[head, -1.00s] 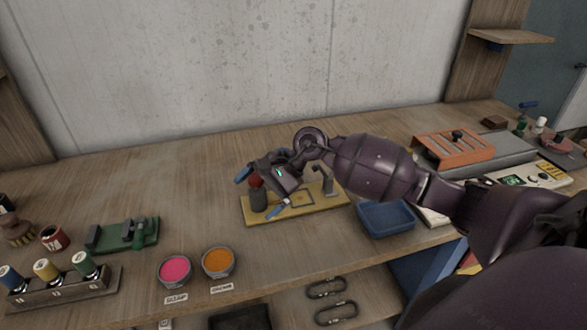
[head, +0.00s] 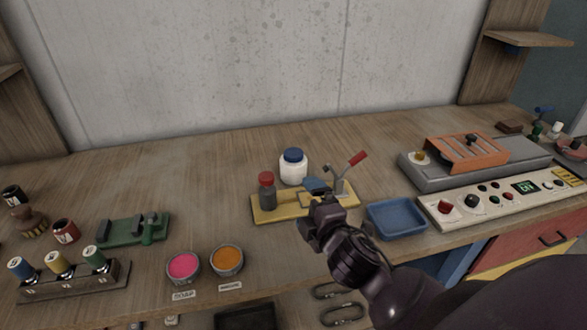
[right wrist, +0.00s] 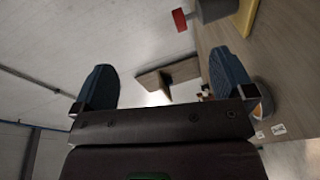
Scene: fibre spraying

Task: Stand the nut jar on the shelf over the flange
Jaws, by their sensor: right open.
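No readable label tells me which container is the nut jar. A white jar with a blue lid (head: 293,167) stands upright on the bench behind a yellow board (head: 268,214). A dark bottle with a red cap (head: 267,192) stands on that board's left part. One wooden shelf (head: 528,39) is at the upper right; another (head: 9,72) shows at the left edge. I cannot identify the flange. My right gripper (head: 317,198) is in front of the board and hides part of it. In the right wrist view its blue fingers (right wrist: 164,82) are apart, with nothing between them. My left gripper is out of view.
A red-handled clamp (head: 343,177) rises from the board's right side. A blue tray (head: 397,220) and a control panel (head: 500,200) lie to the right. Pink (head: 184,267) and orange (head: 227,259) pots stand front left. The bench behind the green fixture (head: 133,230) is clear.

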